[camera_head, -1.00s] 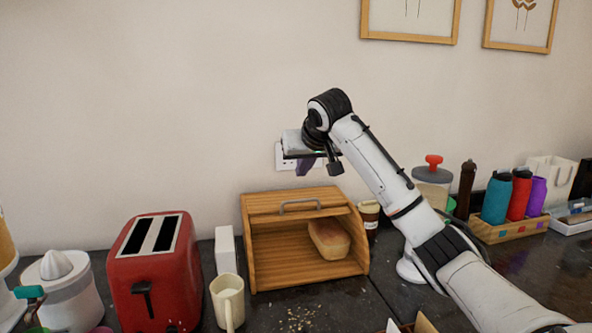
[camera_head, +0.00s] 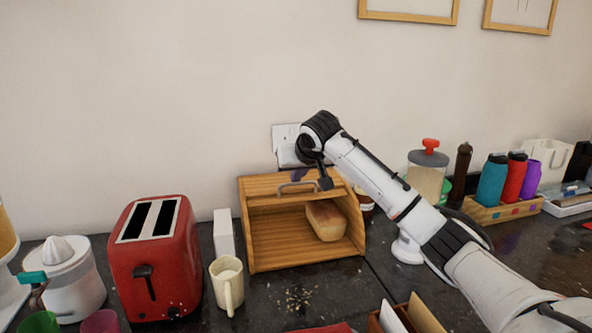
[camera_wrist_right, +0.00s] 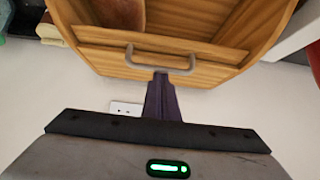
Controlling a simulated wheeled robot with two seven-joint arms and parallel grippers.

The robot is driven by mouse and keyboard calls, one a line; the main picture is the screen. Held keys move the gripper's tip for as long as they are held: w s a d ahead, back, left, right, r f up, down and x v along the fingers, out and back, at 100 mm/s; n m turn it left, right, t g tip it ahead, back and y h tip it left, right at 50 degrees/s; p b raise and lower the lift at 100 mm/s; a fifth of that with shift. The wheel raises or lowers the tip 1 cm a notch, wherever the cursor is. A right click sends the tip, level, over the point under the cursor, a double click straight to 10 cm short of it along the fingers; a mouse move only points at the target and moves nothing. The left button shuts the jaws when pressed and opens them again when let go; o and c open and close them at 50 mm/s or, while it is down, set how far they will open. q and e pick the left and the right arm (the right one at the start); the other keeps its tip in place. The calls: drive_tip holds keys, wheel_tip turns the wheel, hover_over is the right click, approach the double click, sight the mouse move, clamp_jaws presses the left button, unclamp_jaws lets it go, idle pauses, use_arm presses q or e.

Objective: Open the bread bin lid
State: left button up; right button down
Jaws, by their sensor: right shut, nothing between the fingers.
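The wooden bread bin (camera_head: 257,245) stands against the wall with its roll lid (camera_head: 262,190) raised. Its front is open and a loaf (camera_head: 327,221) shows inside. The lid's grey handle (camera_head: 292,186) sits near the upper front edge. My right gripper (camera_head: 299,174) is just above and behind the handle, partly hidden by its wrist. In the right wrist view its purple fingers (camera_wrist_right: 161,84) are shut and empty, with the tips close to the handle (camera_wrist_right: 160,68); whether they touch it I cannot tell. My left gripper is not in view.
A red toaster (camera_head: 155,262), a white box (camera_head: 223,233) and a cream mug (camera_head: 227,285) stand left of the bin. A jar (camera_head: 427,180) and a bottle crate (camera_head: 500,213) are at the right. Crumbs (camera_head: 298,299) lie on the dark counter in front.

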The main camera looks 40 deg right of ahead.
drive_tip(key=shift+f+b, duration=0.15)
drive_tip(key=shift+b, duration=0.15)
drive_tip(key=s+b, duration=0.1)
drive_tip(key=s+a+t+b, duration=0.1)
drive_tip(key=b, duration=0.1)
drive_tip(key=shift+s+a+f+t+h, duration=0.1)
drive_tip(key=shift+s+a+t+h, duration=0.1)
drive_tip(key=shift+s+t+h, duration=0.15)
drive_tip(key=b+v, duration=0.1)
drive_tip(key=v, duration=0.9)
drive_tip(key=shift+s+a, duration=0.1)
drive_tip(key=shift+s, duration=0.05)
